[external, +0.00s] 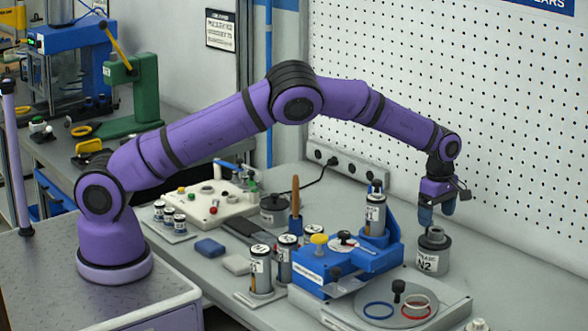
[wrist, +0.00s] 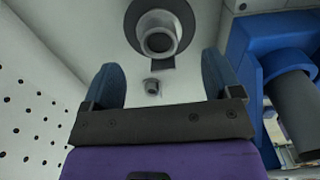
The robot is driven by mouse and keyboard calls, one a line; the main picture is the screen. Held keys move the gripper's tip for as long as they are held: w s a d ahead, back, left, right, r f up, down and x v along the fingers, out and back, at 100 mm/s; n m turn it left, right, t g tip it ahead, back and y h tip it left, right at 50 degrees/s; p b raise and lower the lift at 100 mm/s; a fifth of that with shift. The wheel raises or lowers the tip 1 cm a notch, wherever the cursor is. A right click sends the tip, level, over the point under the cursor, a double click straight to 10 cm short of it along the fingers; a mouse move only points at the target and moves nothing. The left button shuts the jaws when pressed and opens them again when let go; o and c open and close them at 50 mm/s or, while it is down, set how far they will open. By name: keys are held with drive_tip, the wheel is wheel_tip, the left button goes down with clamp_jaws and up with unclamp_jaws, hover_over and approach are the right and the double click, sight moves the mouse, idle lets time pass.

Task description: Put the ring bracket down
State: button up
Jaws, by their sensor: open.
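My gripper (external: 437,212) is open, its two blue fingers apart with nothing between them; it also shows in the wrist view (wrist: 160,70). In the external view it hangs just above a grey round part (external: 433,258) labelled N2, with a narrower hollow collar on top. In the wrist view this hollow round part (wrist: 158,25) lies beyond the fingertips, not gripped. I cannot tell for sure which thing is the ring bracket; this hollow part may be it.
A blue fixture (external: 350,265) holding an upright cylinder (external: 375,213) stands close left of the gripper. In front is a round grey plate with a blue ring (external: 378,310) and a red ring (external: 416,307). Labelled cylinders (external: 261,270) stand farther left. The perforated wall (external: 480,130) is behind.

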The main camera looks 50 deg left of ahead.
sight(435, 230)
wheel_tip(435, 230, up, 7)
drive_tip(key=s+a+r+m+h, duration=0.1)
drive_tip(key=s+a+r+m, duration=0.25)
drive_tip(key=a+r, duration=1.05)
drive_tip(key=s+a+r+m+t+h, duration=0.1)
drive_tip(key=s+a+r+m+t, duration=0.15)
drive_tip(key=s+a+r, duration=0.8)
drive_tip(key=s+a+r+m, duration=0.25)
drive_tip(key=s+a, duration=0.25)
drive_tip(key=s, duration=0.4)
drive_tip(key=s+a+r+m, duration=0.1)
drive_tip(key=s+a+m, duration=0.35)
drive_tip(key=s, duration=0.45)
drive_tip(key=s+a+f+m+t+y, duration=0.1)
drive_tip(key=s+a+f+m, duration=0.1)
drive_tip(key=s, duration=0.6)
drive_tip(key=s+a+f+m+t+y, duration=0.1)
drive_tip(key=s+f+m, duration=0.2)
drive_tip(key=s, duration=0.5)
drive_tip(key=shift+s+a+f+t, duration=0.2)
drive_tip(key=shift+s+a+t, duration=0.15)
